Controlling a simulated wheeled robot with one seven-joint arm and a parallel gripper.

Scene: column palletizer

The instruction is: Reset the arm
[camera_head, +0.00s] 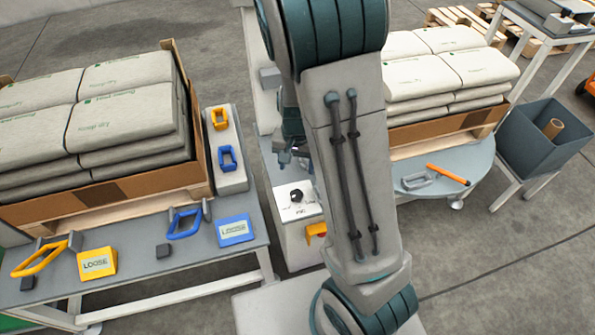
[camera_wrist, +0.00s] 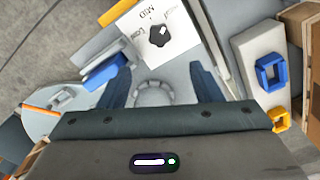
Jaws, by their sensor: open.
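My arm crosses the middle of the camera_head view and hides much of what lies behind it. In the wrist view my gripper (camera_wrist: 160,85) has its two dark fingers spread apart, with nothing seen held between them. A white panel with a black selector knob (camera_wrist: 158,36) lies just beyond the fingertips. The same knob (camera_head: 296,195) shows in the camera_head view, left of my arm, on a grey pedestal. My gripper is mostly hidden behind the arm there.
A table (camera_head: 150,275) at left holds a box of stacked sacks (camera_head: 95,120), a yellow LOOSE block (camera_head: 97,263), a blue LOOSE block (camera_head: 235,230) and handles. More sacks (camera_head: 440,75) stand at right, beside a round table (camera_head: 470,165) with an orange-handled tool (camera_head: 447,174) and a bin (camera_head: 545,140).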

